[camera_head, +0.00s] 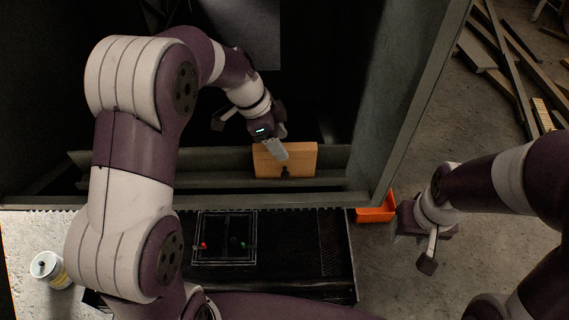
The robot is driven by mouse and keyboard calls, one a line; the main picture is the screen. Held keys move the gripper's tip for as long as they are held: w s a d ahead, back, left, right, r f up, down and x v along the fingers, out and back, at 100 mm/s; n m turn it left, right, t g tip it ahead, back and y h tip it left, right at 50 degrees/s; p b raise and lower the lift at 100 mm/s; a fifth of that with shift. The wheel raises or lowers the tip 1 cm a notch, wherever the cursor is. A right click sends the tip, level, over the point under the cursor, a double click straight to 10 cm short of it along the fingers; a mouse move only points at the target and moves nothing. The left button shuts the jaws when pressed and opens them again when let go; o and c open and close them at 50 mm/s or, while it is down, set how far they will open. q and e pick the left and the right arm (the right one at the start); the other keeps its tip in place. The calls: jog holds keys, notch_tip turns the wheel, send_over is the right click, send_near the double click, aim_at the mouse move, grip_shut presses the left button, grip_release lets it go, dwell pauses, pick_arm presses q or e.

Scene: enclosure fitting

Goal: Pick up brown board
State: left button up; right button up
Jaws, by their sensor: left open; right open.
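The brown board (300,158) stands upright against the grey rail inside the dark enclosure, with a dark notch or mark low on its face. My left gripper (277,150) is open, and a pale finger overlaps the board's upper left part in the picture. I cannot tell whether it touches the board or whether the board lies between the fingers. My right gripper (415,245) is open and empty, away from the board, over the floor at the right.
The enclosure's grey side wall (405,110) rises right of the board. An orange bin (377,209) sits below that wall. A black tray (224,252) with small parts lies in front, and a white can (48,268) stands at lower left. Loose planks (505,60) lie at upper right.

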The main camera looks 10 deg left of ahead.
aim_at(285, 167)
pick_arm(q)
jog(key=shift+w+d+f, duration=0.35)
jog(key=shift+w+f, duration=0.2)
jog(key=shift+f, duration=0.25)
jog(key=shift+s, duration=0.5)
jog(key=shift+w+f, duration=0.15)
jog(key=shift+w, duration=0.2)
jog(key=shift+s+b, duration=0.1)
jog(key=shift+b, duration=0.2)
jog(key=shift+s, duration=0.1)
jog(key=shift+f, duration=0.1)
grip_shut()
dwell(0.6)
